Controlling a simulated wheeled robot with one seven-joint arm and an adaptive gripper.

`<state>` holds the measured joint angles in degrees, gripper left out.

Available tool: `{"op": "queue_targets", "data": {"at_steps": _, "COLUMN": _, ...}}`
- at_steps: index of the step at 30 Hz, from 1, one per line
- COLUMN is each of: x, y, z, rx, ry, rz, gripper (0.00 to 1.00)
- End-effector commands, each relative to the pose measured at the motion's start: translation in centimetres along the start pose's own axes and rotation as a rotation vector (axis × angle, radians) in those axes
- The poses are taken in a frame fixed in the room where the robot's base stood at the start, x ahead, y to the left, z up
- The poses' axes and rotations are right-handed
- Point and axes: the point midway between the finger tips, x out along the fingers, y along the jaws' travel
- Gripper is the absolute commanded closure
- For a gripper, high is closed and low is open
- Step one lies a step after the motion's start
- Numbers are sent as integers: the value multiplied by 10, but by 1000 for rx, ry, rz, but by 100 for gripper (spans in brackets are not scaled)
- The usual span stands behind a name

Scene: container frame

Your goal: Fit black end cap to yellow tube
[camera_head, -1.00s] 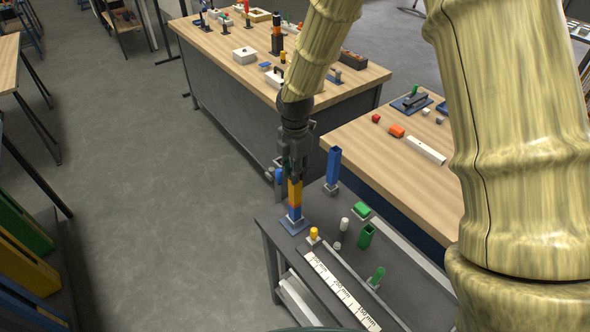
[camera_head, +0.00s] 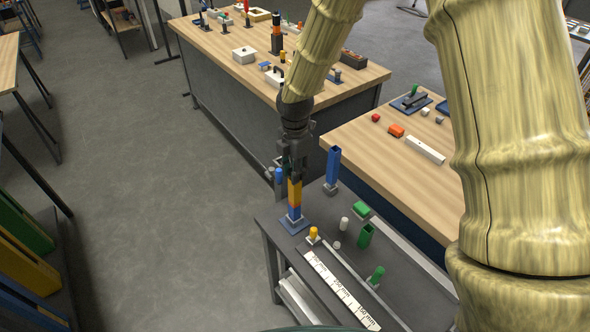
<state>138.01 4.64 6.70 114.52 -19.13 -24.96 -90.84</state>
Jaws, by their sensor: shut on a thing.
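The yellow tube (camera_head: 294,187) stands upright as the top part of a column, with orange and blue parts below it, on a blue base plate (camera_head: 290,226) near the bench's far left corner. My gripper (camera_head: 292,172) points down directly over the column, its dark fingers at the tube's top end. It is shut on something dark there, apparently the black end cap. The cap cannot be told apart from the dark fingers, and the tube's top rim is hidden. I cannot tell whether the cap is seated.
A blue square tube (camera_head: 333,168) stands just right of my gripper. A yellow peg (camera_head: 314,233), white pieces (camera_head: 344,223), a green open tube (camera_head: 366,235) and a ruler strip (camera_head: 340,290) are on the bench. Wooden tables (camera_head: 360,150) stand behind. Floor is clear at left.

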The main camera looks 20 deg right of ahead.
Motion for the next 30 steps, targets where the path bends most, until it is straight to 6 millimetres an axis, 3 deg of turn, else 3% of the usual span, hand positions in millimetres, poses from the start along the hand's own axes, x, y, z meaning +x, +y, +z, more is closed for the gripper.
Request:
{"op": "queue_targets", "data": {"at_steps": 24, "x": 9, "y": 0, "z": 0, "rx": 0, "ry": 0, "rz": 0, "gripper": 87}}
{"op": "queue_targets", "data": {"at_steps": 25, "x": 9, "y": 0, "z": 0, "rx": 0, "ry": 0, "rz": 0, "gripper": 71}}
{"op": "queue_targets", "data": {"at_steps": 27, "x": 9, "y": 0, "z": 0, "rx": 0, "ry": 0, "rz": 0, "gripper": 58}}
{"op": "queue_targets", "data": {"at_steps": 30, "x": 9, "y": 0, "z": 0, "rx": 0, "ry": 0, "rz": 0, "gripper": 50}}
